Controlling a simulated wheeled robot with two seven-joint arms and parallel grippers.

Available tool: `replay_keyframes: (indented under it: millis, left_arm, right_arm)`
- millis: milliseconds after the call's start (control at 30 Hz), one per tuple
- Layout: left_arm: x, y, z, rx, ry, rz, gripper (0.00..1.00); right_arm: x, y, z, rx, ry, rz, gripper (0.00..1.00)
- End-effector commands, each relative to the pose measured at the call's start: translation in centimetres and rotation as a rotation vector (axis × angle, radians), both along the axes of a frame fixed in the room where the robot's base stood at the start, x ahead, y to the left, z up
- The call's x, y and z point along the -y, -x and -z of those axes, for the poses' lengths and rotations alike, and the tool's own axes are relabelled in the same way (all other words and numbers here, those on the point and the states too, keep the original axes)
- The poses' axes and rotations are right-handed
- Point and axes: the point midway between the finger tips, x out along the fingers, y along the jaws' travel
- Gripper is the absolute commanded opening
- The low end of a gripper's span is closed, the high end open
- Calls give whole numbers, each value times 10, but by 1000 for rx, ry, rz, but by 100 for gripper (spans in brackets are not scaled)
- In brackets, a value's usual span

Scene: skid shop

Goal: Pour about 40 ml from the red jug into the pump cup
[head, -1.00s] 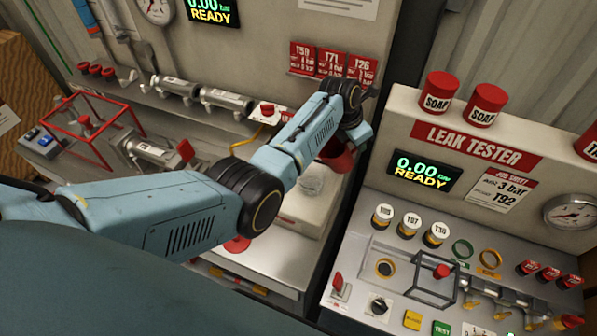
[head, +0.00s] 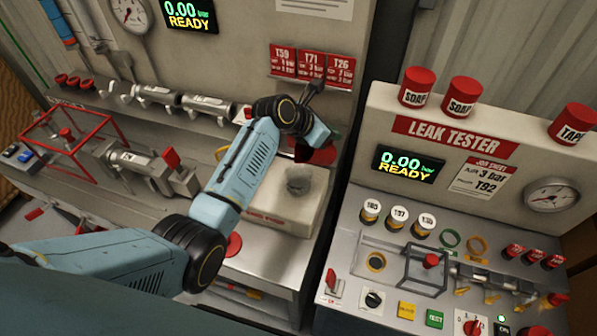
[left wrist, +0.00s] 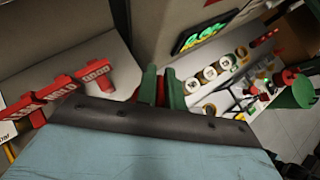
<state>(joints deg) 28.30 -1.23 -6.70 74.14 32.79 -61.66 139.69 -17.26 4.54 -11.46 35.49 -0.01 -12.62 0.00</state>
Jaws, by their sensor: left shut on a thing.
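In the head view my left arm reaches to the pale pump bench. Its wrist hides most of the left gripper. The red jug (head: 320,154) shows partly as a dark red shape below and behind the wrist. In the left wrist view the left gripper's green fingers (left wrist: 162,88) are close together, with a narrow red piece between them, so it is shut on the red jug. A grey, round, cup-like thing (head: 298,181) sits on a pale block just below the jug. I cannot tell for sure that it is the pump cup. The liquid is not visible.
The leak tester (head: 455,139) stands close on the right, with soap cans (head: 418,88) on top. A red wire frame (head: 68,138) and a clamp fixture (head: 150,168) occupy the left bench. Red cards (head: 312,64) hang on the wall behind the wrist.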

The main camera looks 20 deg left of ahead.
Motion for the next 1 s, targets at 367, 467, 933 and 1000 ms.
replay_keyframes:
  millis: [367,467,933,1000]
  left_arm:
    - [-4,2,-1,41,36,-3,0]
    - [-6,2,-1,55,51,-5,0]
    - [-12,5,-11,133,120,-8,0]
    - [-12,5,-13,144,131,-8,0]
  right_arm:
    - [1,0,0,0,1,0,93]
    - [1,0,0,0,1,0,93]
    - [1,-1,0,1,1,0,93]
    - [1,-1,0,2,1,0,93]
